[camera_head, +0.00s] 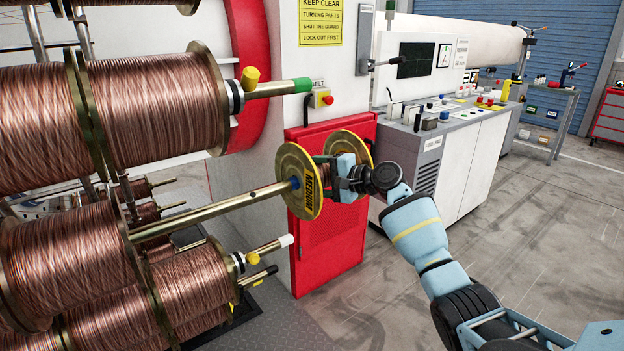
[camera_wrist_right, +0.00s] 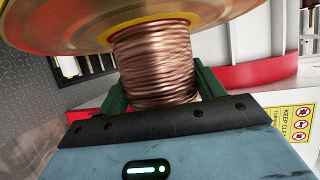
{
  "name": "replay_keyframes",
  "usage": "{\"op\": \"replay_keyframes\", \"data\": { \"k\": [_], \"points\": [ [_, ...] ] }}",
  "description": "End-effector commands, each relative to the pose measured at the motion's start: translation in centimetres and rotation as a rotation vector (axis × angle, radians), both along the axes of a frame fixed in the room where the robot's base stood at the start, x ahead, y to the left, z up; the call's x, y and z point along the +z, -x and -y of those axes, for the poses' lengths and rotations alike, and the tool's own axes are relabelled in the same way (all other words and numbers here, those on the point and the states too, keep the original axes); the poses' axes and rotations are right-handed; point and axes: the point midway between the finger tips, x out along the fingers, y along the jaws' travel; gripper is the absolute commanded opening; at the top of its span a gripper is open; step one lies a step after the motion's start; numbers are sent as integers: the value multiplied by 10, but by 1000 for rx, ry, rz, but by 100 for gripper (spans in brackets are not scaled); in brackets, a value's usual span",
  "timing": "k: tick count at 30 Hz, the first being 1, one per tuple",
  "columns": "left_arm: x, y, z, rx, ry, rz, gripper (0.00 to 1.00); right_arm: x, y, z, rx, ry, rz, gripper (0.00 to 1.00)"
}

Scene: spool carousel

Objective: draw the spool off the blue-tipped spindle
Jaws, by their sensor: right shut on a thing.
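The spool (camera_head: 292,163) has two yellow flanges, a dark-on-yellow label and a copper-wound core. My right gripper (camera_head: 329,172) is shut on the core between the flanges. In the right wrist view, the copper winding (camera_wrist_right: 153,62) sits between the green fingers of my right gripper (camera_wrist_right: 161,88). The bare spindle (camera_head: 215,211) runs from the lower left up to the spool's near flange. Its blue tip (camera_head: 296,183) shows at the middle of that flange. I cannot tell whether the tip is still inside the bore. My left gripper is not in view.
Large copper spools (camera_head: 160,103) fill the left side. A green-tipped spindle (camera_head: 285,88) with a yellow knob is above, and a white-tipped spindle (camera_head: 272,247) is below. A red panel (camera_head: 330,250) stands behind the spool. Open floor lies to the right.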

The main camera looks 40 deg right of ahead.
Motion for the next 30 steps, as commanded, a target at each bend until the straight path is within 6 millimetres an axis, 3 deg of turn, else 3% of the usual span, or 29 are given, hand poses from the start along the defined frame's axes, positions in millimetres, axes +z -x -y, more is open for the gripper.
{"op": "replay_keyframes", "data": {
  "k": [1, 11, 30],
  "points": [
    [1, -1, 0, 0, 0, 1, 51, 9, 0, 1, -2, 0, 16, 0],
    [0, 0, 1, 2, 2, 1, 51, 9, 0, 2, -3, 0, 16, 0],
    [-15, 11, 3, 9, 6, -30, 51, 7, -1, 32, -3, 1, 16, 0]
  ]
}}
